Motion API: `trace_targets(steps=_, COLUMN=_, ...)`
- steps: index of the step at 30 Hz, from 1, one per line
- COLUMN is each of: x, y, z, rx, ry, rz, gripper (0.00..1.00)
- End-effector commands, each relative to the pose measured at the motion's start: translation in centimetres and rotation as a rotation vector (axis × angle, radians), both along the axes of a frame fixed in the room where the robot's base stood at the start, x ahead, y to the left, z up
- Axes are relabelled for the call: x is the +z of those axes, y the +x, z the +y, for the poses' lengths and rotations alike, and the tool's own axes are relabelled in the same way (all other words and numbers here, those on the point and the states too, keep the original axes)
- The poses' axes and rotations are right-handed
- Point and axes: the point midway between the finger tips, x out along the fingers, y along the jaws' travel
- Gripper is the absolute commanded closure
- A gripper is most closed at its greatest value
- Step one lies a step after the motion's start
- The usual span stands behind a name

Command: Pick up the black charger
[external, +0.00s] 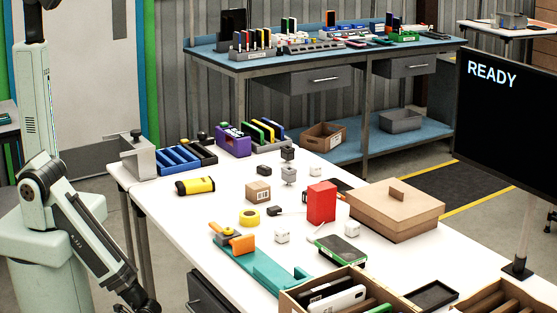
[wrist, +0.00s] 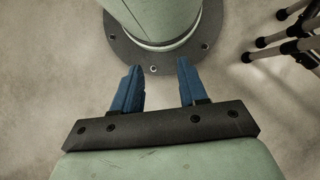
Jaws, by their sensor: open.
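Several small dark blocks lie on the white table in the external view, and I cannot tell for sure which is the black charger. One black block (external: 264,170) is left of centre. Another black block (external: 288,154) is farther back, just behind a grey cube (external: 289,174). A small black piece (external: 274,211) lies beside the yellow tape roll. My gripper (wrist: 160,72) shows in the wrist view with its two blue fingers apart and nothing between them. It points at the floor and my own base, away from the table. The external view cuts off my arm at the bottom edge.
A red box (external: 321,203), a brown carton (external: 396,212), a small cardboard box (external: 258,192) and white cubes (external: 282,236) crowd the table (external: 205,217). A yellow tape roll (external: 249,217) and a teal holder (external: 268,273) are nearer. Tripod legs (wrist: 300,40) stand at the wrist view's right.

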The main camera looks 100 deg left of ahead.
Motion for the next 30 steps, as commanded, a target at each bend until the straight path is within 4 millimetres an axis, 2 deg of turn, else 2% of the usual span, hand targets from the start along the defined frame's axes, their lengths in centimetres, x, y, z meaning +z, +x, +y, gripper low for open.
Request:
trace_targets(steps=5, x=0.0, y=0.0, z=0.0, rx=0.0, ry=0.0, rz=0.0, gripper=0.57)
trace_targets(steps=19, x=0.0, y=0.0, z=0.0, rx=0.0, ry=0.0, rz=0.0, gripper=0.15)
trace_targets(steps=26, x=0.0, y=0.1, z=-0.1, rx=0.001, ry=0.001, rz=-0.003, gripper=0.15)
trace_targets(steps=30, x=-0.1, y=2.1, z=-1.1, rx=0.02, ry=0.001, rz=-0.051, gripper=0.15)
